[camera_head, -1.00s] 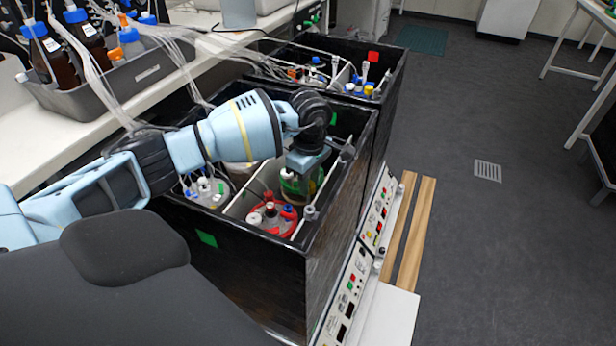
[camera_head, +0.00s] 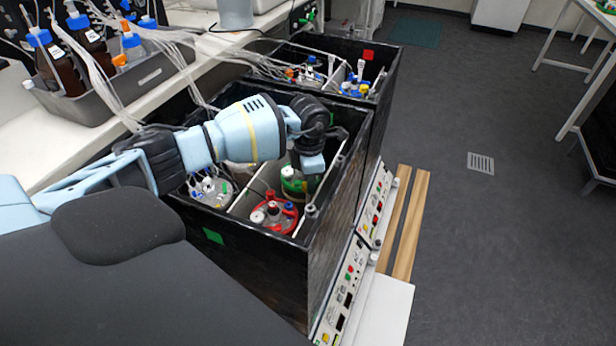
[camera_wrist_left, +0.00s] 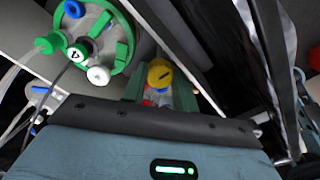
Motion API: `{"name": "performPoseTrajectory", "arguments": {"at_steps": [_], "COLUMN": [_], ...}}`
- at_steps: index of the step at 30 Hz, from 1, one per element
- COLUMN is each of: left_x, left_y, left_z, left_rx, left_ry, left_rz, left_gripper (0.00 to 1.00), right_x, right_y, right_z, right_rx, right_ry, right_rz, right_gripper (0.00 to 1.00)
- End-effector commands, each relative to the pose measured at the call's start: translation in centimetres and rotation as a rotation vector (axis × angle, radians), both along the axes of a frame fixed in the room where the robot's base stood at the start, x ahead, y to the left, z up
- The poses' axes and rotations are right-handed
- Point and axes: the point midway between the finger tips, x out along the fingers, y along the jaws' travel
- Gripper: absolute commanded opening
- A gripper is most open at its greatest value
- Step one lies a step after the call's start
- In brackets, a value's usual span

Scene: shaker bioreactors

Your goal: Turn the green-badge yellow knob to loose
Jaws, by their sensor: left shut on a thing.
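The black box with the green badge (camera_head: 213,236) stands in the middle of the head view. The yellow knob (camera_wrist_left: 160,72) shows in the left wrist view, with a dark mark on its top. In the head view it is hidden behind my left gripper (camera_head: 312,163), which reaches down into the box beside the green-capped vessel. In the left wrist view the green fingers of my left gripper (camera_wrist_left: 160,90) stand on both sides of the knob and are shut on it. Something red shows just below the knob. My right gripper is in neither view.
A green-capped vessel (camera_wrist_left: 100,45) is close to the left gripper. A red-collared vessel (camera_head: 273,214) sits nearer in the box. Pale rails and the box's black walls are close around. A red-badged box (camera_head: 385,75) stands behind. Tubes hang from the bench bottles (camera_head: 52,62).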

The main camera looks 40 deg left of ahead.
Motion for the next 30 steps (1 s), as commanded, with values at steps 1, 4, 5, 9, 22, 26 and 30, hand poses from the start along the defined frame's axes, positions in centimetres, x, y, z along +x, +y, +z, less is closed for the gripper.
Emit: {"name": "performPoseTrajectory", "arguments": {"at_steps": [1, 4, 5, 9, 22, 26, 30], "left_x": [0.05, 0.04, 0.04, 0.03, 0.03, 0.02, 0.02], "left_y": [0.01, 0.03, 0.03, 0.04, 0.04, 0.04, 0.04], "left_z": [0.17, 0.11, 0.1, 0.04, 0.0, 0.0, 0.0], "left_rx": [0.0, 0.001, 0.001, 0.001, 0.0, 0.0, 0.0], "left_ry": [-0.001, -0.001, -0.001, -0.001, 0.0, 0.0, 0.0], "left_rz": [0.019, 0.047, 0.053, 0.072, 0.077, 0.076, 0.075], "left_gripper": [0.06, 0.06, 0.06, 0.06, 0.31, 0.48, 0.5], "right_x": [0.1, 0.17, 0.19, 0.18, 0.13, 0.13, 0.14], "right_y": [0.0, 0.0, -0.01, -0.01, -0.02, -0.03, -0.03], "right_z": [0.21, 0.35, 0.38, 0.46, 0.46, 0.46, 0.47], "right_rx": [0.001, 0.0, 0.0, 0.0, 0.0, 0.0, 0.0], "right_ry": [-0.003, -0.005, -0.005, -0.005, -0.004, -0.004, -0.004], "right_rz": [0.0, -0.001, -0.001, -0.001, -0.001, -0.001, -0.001], "right_gripper": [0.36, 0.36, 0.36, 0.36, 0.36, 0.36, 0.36]}}
